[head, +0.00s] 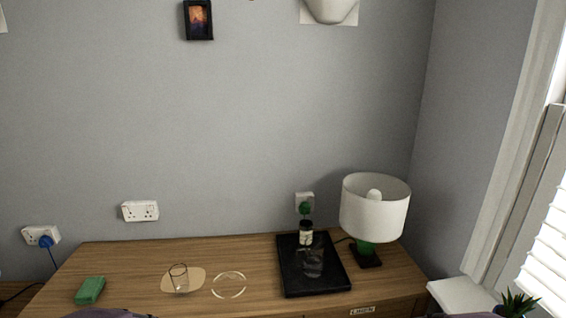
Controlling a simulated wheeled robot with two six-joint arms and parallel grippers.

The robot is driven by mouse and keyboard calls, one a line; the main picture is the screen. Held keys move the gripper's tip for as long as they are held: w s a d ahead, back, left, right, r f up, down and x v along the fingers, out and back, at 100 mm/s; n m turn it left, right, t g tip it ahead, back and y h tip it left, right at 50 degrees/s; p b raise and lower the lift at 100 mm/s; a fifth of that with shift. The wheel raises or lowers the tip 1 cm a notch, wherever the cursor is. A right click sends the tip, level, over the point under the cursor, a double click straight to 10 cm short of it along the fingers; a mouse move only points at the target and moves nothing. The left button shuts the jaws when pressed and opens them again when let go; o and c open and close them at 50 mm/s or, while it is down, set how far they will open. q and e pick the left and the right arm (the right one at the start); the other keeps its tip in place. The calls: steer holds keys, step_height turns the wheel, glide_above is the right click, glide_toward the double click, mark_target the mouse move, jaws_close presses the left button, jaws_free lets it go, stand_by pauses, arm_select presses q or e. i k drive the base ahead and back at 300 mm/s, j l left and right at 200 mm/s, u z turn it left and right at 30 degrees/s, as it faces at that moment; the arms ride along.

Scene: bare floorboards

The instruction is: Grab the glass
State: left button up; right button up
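A small clear glass (179,279) stands upright on a tan flat mat (197,275) on the left part of the wooden desk. Its dark rim shows against the mat, and its clear body is hard to make out. Neither gripper is in view. Only small dark parts, perhaps of my arms, show at the bottom edge, below the desk's near side.
A pale ring-shaped item (229,293) lies just right of the mat. A green block (90,290) lies to the left. A black tray (331,283) with a small bottle (306,238) and a white-shaded lamp (375,213) stand to the right.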

mark_target(179, 274)
steer(key=i+j+u, duration=0.2)
steer(key=j+u, duration=0.25)
steer(key=i+j+u, duration=0.25)
steer(key=j+u, duration=0.2)
steer(key=i+j+u, duration=0.4)
steer(key=k+l, duration=0.05)
steer(key=l, duration=0.05)
